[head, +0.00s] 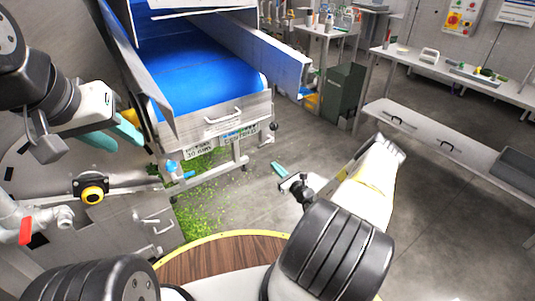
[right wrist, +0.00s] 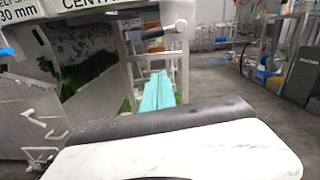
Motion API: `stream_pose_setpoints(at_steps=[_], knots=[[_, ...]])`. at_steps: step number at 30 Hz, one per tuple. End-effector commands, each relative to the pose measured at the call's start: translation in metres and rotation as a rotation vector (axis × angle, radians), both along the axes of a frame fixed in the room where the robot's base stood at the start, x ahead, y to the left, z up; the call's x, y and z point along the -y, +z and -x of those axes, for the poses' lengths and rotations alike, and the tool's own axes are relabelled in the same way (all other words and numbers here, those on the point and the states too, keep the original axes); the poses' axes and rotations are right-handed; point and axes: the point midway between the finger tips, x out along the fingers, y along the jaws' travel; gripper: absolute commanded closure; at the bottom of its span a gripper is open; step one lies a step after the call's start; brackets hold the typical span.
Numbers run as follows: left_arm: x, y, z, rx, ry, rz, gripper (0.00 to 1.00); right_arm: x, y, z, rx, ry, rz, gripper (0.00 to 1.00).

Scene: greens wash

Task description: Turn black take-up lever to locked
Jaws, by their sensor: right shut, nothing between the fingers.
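A small black knob (head: 274,126), which looks like the end of the take-up lever, sits at the right end of the blue conveyor's front frame. In the right wrist view a dark bar with a pale round end (right wrist: 180,27) juts out below the label; I cannot tell for sure whether it is the same lever. My right gripper (head: 279,170) is shut and empty, below and apart from the knob; its teal fingers lie together in the right wrist view (right wrist: 157,91). My left gripper (head: 117,138) is at the left, its two teal fingers apart and empty.
The blue conveyor belt (head: 200,70) ends in a steel frame with labels and a handle. Green scraps (head: 205,195) litter the floor below. A yellow-black button box (head: 92,193) and a red-handled valve (head: 26,231) are at the left. The floor at right is clear before the steel bench (head: 450,150).

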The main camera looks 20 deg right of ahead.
Motion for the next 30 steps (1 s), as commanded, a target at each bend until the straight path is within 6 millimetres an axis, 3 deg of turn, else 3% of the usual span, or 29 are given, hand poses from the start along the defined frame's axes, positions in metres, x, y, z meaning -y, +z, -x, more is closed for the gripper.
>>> stream_pose_setpoints(at_steps=[8, 12, 16, 30], knots=[[0.0, 0.0, 0.0, 0.0, 0.0, 0.0, 0.64, -0.023, 0.003, -0.056, 0.002, 0.004, 0.001, 1.0], [0.0, 0.0, 0.0, 0.0, 0.0, 0.0, 0.64, -0.025, 0.027, -0.058, 0.001, 0.003, 0.001, 1.0], [0.0, 0.0, 0.0, 0.0, 0.0, 0.0, 0.64, -0.027, 0.038, -0.06, 0.0, 0.002, 0.001, 1.0], [0.0, 0.0, 0.0, 0.0, 0.0, 0.0, 0.64, -0.028, 0.044, -0.06, -0.004, 0.001, -0.009, 1.0]])
